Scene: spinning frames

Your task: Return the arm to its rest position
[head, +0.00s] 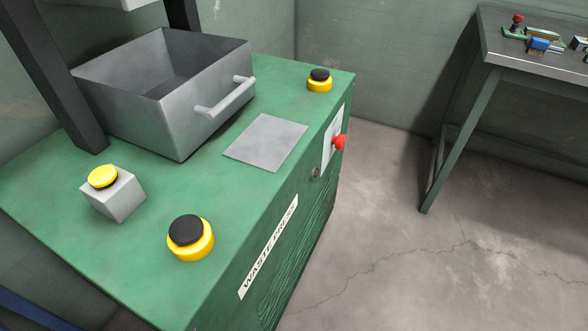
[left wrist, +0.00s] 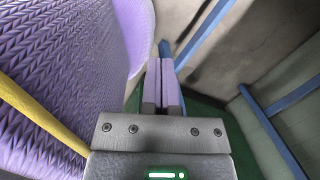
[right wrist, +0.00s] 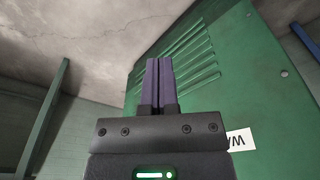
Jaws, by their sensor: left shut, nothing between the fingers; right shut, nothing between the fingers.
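My left gripper (left wrist: 166,88) shows in the left wrist view with its two purple fingers together and nothing between them. A purple ribbed surface and a yellow bar are close on its left. My right gripper (right wrist: 159,85) shows in the right wrist view, also shut and empty. It points up along the green side of the waste press (right wrist: 250,80), near its slotted vents. I cannot tell whether it touches the press. Neither gripper is in the head view.
The press's green top (head: 130,245) carries a grey metal drawer (head: 205,110), a yellow button on a grey box (head: 103,177) and two black-and-yellow buttons. A red knob (head: 339,142) sticks out from its side. A workbench (head: 540,68) with small parts stands right; the floor (head: 400,250) between is clear.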

